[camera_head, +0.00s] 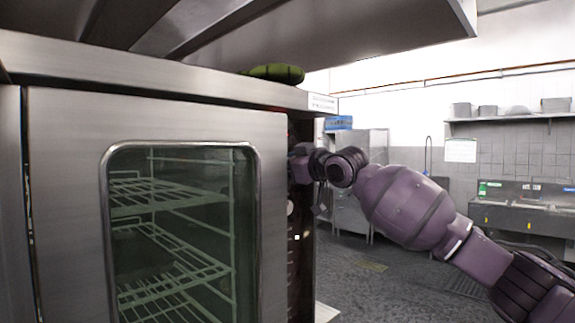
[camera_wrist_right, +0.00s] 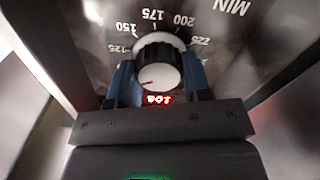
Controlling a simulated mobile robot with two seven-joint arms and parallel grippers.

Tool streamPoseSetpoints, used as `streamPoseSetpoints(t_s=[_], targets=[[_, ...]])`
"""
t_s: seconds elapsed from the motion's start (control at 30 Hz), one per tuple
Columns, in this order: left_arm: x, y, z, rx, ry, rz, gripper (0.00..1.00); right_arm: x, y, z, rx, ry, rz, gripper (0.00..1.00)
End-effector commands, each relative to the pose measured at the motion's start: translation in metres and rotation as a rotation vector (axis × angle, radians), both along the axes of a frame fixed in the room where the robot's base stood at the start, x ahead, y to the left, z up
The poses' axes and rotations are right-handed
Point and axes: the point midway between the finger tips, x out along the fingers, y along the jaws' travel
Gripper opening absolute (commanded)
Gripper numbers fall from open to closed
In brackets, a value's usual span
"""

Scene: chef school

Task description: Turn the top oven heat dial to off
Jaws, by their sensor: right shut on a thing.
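The oven heat dial (camera_wrist_right: 157,62) is a round knob with a black grip and white face, on a dark panel with white temperature numbers around it. A red line on its face points to the lower left in the right wrist view. My right gripper (camera_wrist_right: 158,74) is shut on the dial, with one blue-grey finger on each side. In the head view my right gripper (camera_head: 300,164) is at the upper part of the oven's control panel (camera_head: 293,262), and the dial there is hidden. My left gripper is not in view.
The steel oven (camera_head: 70,190) has a closed glass door with wire racks inside. A lower pale knob (camera_head: 290,208) shows on the panel. A green vegetable (camera_head: 275,72) lies on the oven's top, under a metal hood (camera_head: 330,30). The floor (camera_head: 370,285) to the right is clear.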

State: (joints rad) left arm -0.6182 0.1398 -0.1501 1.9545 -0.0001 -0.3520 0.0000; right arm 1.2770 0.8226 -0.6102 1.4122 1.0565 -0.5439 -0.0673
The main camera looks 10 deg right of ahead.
Motion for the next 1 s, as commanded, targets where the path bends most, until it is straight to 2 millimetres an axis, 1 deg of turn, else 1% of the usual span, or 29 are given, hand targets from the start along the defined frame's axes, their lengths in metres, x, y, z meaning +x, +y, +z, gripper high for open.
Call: streamPoseSetpoints(t_s=[0.7, 1.0], targets=[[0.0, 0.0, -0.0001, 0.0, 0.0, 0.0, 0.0, -0.0011, 0.0012, -0.0014, -0.566, -0.373, -0.001, 0.21], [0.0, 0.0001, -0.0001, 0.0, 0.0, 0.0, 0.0, -0.0013, 0.0018, -0.0026, -0.754, -0.497, 0.0, 0.21]])
